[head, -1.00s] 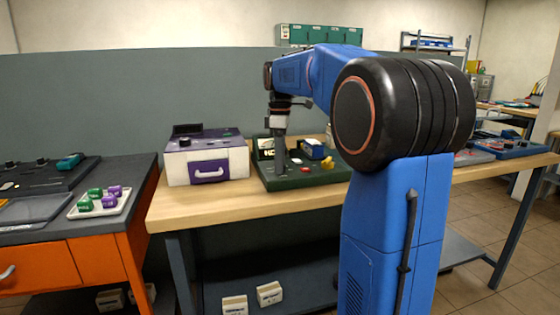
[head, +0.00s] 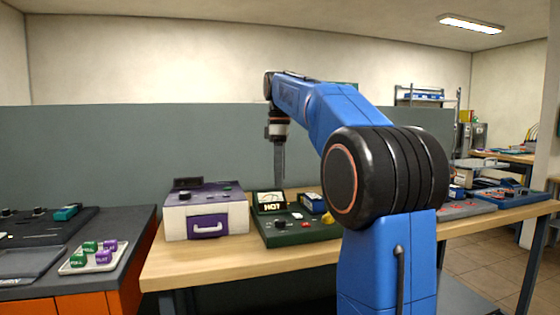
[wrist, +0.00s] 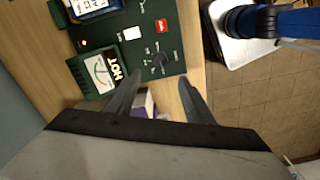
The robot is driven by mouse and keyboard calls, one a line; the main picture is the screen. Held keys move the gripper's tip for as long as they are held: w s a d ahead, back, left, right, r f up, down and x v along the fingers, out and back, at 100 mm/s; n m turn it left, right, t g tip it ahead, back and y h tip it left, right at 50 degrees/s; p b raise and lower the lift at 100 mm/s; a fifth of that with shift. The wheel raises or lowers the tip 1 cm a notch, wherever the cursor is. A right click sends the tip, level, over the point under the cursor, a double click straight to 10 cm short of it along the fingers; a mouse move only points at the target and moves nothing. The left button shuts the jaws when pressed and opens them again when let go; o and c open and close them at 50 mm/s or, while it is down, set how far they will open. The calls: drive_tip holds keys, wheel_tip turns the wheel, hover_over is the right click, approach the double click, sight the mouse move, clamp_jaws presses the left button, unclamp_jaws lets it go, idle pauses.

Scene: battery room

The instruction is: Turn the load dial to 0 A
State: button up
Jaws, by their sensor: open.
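The load dial (wrist: 158,60) looks like a small dark knob with white marks around it, on the green panel (wrist: 177,12). Its setting is too small to read. My gripper (wrist: 158,77) is open and empty; in the wrist view its fingertips straddle the picture area just below the dial, apart from it. In the head view my gripper (head: 279,186) hangs above the green panel (head: 300,239), fingers pointing down. A meter with a "HOT" sign (head: 271,207) stands at the panel's back left; the meter (wrist: 100,73) also shows in the wrist view.
On the panel are a red switch (wrist: 161,25), a white block (wrist: 131,33) and a blue-topped unit (head: 313,203). A white and purple box (head: 206,214) stands left on the wooden bench (head: 180,263). Bare wood lies in front of the panel.

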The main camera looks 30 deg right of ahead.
drive_tip(key=shift+r, duration=2)
drive_tip(key=s+a+f+m+t, duration=0.1)
drive_tip(key=s+a+f+m, duration=0.2)
drive_tip(key=s+f, duration=0.7)
drive_tip(key=s+a+f+m+t, duration=0.2)
drive_tip(key=s+a+f+m, duration=0.2)
drive_tip(key=s+a+f, duration=0.3)
drive_tip(key=s+a+f+m+t, duration=0.1)
drive_tip(key=s+a+f+m, duration=0.2)
drive_tip(key=s+f, duration=1)
drive_tip(key=a+f, duration=0.3)
drive_tip(key=f, duration=0.2)
drive_tip(key=shift+s+t, duration=0.25)
drive_tip(key=shift+t, duration=0.15)
